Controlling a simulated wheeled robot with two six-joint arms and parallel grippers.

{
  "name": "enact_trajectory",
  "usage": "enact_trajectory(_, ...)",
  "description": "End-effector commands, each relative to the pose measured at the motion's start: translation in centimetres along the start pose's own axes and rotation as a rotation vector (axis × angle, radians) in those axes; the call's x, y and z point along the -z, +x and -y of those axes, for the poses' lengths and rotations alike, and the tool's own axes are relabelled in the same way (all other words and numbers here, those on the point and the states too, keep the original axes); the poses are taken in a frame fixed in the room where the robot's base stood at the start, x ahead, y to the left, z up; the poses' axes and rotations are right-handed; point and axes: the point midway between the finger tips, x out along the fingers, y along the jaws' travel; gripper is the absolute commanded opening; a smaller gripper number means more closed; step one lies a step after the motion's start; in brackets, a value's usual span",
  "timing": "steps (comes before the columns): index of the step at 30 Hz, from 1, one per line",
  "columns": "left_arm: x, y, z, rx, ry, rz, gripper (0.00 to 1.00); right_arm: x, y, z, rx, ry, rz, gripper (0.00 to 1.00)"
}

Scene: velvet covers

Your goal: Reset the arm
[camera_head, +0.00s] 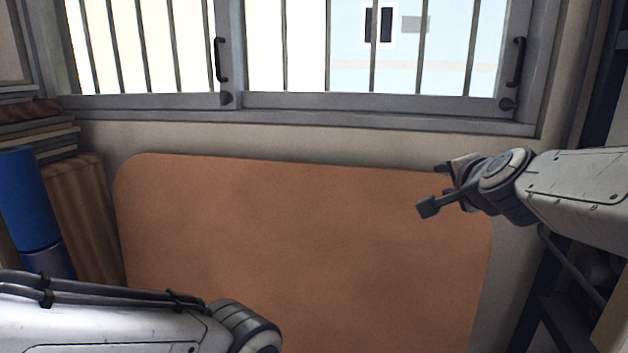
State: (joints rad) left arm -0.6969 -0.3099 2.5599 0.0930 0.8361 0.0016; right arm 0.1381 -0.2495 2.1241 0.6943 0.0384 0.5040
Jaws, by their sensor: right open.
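My right arm comes in from the right edge, and its gripper (432,187) is open and empty. Its fingers point left, in front of the upper right part of an orange-brown rounded panel (300,240). I cannot tell whether it touches the panel. My left arm (110,325) comes in from the lower left, with a dark joint at its end near the bottom edge. The left gripper is out of the picture below.
A barred window (380,105) with a grey frame spans the wall above the panel. A blue cylinder (25,205) and stacked brown boards (80,215) stand at the left. A dark shelf (565,320) is at the lower right, under my right arm.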

Motion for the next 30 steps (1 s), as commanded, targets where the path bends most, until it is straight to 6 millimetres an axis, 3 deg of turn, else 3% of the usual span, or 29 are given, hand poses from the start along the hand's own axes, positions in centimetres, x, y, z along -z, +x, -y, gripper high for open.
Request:
enact_trajectory(1,0.0,0.2,0.0,0.000,0.000,0.000,0.00,-3.6,-0.1,-0.9,-0.020,-0.068,0.094,0.45)
enact_trajectory(6,0.0,0.4,0.0,0.000,0.000,0.000,0.00,-15.4,-2.8,-5.9,-0.106,-0.401,0.437,0.45)
enact_trajectory(9,0.0,0.6,0.1,0.000,0.000,0.000,0.00,-21.2,-6.0,-9.9,-0.146,-0.623,0.645,0.45)
enact_trajectory(13,-0.1,0.8,0.1,0.000,0.000,0.000,0.00,-26.5,-11.5,-16.1,-0.185,-0.940,0.918,0.45)
enact_trajectory(16,-0.1,1.0,0.1,0.000,0.001,0.000,0.00,-28.4,-15.8,-20.8,-0.205,-1.181,1.109,0.45)
enact_trajectory(21,-0.1,1.2,0.1,0.000,0.001,0.000,0.00,-28.3,-20.9,-26.4,-0.228,-1.493,1.334,0.45)
enact_trajectory(25,-0.1,1.2,0.1,0.000,0.001,0.000,0.00,-27.8,-22.4,-28.0,-0.237,-1.600,1.404,0.45)
enact_trajectory(30,-0.1,1.2,0.1,0.000,0.001,0.000,0.00,-27.6,-22.6,-28.2,-0.238,-1.615,1.413,0.45)
